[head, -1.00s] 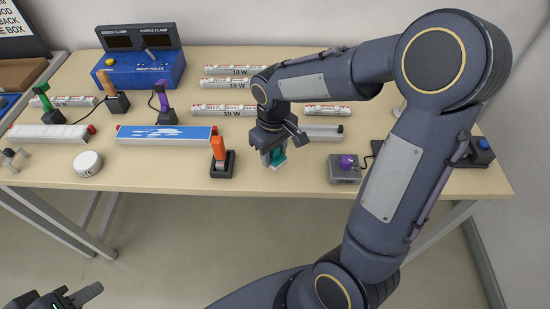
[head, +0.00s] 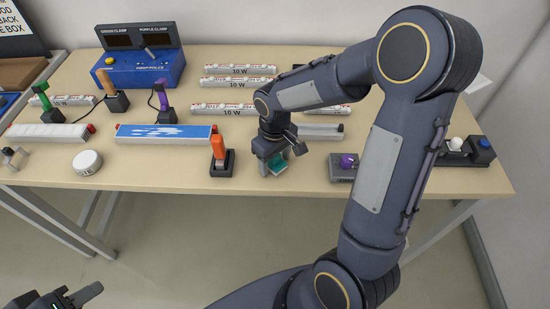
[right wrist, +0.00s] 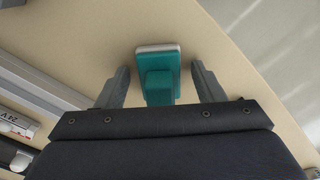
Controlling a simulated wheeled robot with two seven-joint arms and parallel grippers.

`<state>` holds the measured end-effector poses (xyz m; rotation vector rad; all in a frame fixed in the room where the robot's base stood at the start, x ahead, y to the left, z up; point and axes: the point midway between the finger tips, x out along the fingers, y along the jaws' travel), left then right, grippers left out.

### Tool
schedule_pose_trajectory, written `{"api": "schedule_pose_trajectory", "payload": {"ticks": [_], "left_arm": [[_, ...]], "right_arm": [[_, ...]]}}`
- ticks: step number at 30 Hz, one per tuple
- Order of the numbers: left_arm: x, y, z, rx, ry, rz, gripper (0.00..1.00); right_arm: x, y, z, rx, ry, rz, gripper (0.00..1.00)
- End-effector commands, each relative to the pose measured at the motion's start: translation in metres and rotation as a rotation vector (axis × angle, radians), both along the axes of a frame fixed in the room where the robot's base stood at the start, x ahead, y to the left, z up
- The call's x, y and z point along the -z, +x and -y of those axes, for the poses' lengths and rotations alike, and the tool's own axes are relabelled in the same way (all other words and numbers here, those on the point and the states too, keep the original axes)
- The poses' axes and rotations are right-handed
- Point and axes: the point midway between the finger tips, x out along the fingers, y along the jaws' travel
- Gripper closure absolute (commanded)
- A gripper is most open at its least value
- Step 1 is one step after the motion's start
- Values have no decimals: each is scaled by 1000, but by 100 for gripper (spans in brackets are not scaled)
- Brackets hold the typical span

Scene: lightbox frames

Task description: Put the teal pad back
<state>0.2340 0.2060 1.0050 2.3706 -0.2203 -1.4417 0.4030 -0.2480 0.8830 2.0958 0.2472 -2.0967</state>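The teal pad (head: 278,163), a teal block with a pale edge, is near the front edge of the table in the head view, partly hidden by my right gripper (head: 275,165). In the right wrist view the teal pad (right wrist: 158,80) stands between the two grey fingers of my right gripper (right wrist: 160,85). A gap shows on both sides of it, so the gripper is open around it and not touching. My left gripper (head: 65,298) is at the bottom left, partly cut off, away from the table; its opening is unclear.
An orange-handled tool in a black stand (head: 220,158) is close left of my right gripper. A grey box with a purple knob (head: 344,164) is to the right. A blue-and-white bar (head: 165,134) and white tubes (head: 240,83) lie behind. A white round puck (head: 87,162) is further left.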

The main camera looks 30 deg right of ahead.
Motion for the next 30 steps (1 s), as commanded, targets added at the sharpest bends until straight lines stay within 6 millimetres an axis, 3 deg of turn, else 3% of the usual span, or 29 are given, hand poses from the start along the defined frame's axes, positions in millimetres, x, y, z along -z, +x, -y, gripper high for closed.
{"api": "schedule_pose_trajectory", "payload": {"ticks": [10, 24, 30], "left_arm": [[-4, 0, 0, 0, 0, 0, 64], [-9, 0, 0, 0, 0, 0, 64], [-10, 0, 0, 0, 0, 0, 64]], "right_arm": [[-10, 1, 0, 0, -1, 2, 38], [-102, 1, 0, 0, 0, 4, 38], [-122, -1, 0, 2, 3, 3, 38]]}}
